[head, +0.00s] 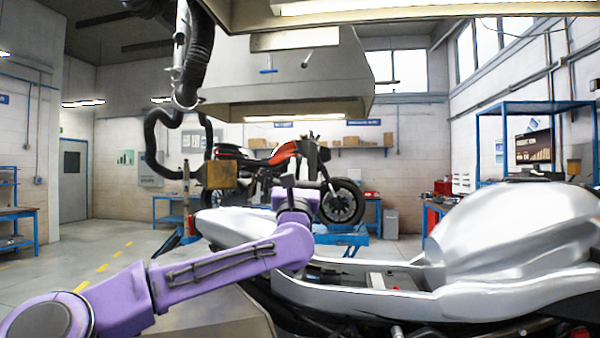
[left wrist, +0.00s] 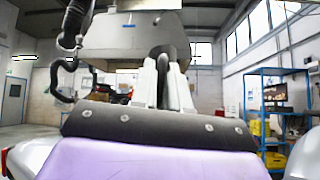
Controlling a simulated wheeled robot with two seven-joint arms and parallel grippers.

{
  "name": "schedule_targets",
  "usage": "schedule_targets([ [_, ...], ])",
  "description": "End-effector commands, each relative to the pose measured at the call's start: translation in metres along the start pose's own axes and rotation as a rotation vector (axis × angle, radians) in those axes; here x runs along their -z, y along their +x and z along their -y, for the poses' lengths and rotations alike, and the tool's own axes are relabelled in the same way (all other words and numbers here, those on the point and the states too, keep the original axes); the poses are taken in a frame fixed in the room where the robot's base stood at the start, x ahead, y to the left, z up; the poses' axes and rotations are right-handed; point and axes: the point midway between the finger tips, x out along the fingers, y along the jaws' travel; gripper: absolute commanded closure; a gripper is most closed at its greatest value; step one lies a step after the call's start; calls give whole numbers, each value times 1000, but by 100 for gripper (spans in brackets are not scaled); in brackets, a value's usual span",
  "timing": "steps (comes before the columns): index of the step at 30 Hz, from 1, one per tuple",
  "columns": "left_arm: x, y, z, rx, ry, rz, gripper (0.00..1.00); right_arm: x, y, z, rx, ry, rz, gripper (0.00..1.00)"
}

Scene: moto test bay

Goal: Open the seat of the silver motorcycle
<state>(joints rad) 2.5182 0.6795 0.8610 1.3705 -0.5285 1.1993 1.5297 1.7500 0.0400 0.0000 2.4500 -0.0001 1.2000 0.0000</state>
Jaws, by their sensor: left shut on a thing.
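The silver motorcycle (head: 510,235) fills the right and lower middle of the head view, its tail reaching left behind my left arm. The bay in its middle (head: 392,279) is uncovered and shows parts inside. My left gripper (head: 298,184) is above the rear part of the motorcycle, at the end of the purple arm. In the left wrist view its pale fingers (left wrist: 165,82) are close together, shut on a dark part between them, apparently the seat. Most of the seat is hidden or hard to make out. My right gripper is out of view.
A red and black motorcycle (head: 285,160) stands on a blue lift behind. A large grey hood (head: 285,75) with a black hose (head: 195,50) hangs overhead. A blue shelf rack (head: 515,107) stands at the right. The floor at the left is clear.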

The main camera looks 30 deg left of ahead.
Motion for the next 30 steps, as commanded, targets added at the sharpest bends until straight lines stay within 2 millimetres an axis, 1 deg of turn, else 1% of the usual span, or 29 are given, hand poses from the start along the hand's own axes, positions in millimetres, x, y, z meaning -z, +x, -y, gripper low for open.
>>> schedule_targets([
  [1, -4, 2, -2, -5, -3, 5, 100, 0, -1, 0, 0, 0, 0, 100],
  [6, -4, 2, -2, -5, -3, 5, 100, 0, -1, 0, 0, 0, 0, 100],
  [7, -4, 2, -2, -5, -3, 6, 75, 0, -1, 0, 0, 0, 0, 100],
  [8, -4, 2, -2, -5, -3, 5, 67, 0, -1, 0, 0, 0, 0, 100],
  [17, -1, -1, -1, -2, -1, 2, 67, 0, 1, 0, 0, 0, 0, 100],
  [20, 2, -14, -1, -1, -2, 2, 67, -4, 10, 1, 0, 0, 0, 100],
  [24, 2, -49, 0, 0, -4, 4, 67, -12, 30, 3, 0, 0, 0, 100],
  [27, 1, -73, 0, -1, -4, 4, 67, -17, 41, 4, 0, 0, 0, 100],
  [30, -1, -91, 0, -1, -3, 5, 67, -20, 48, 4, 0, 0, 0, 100],
])
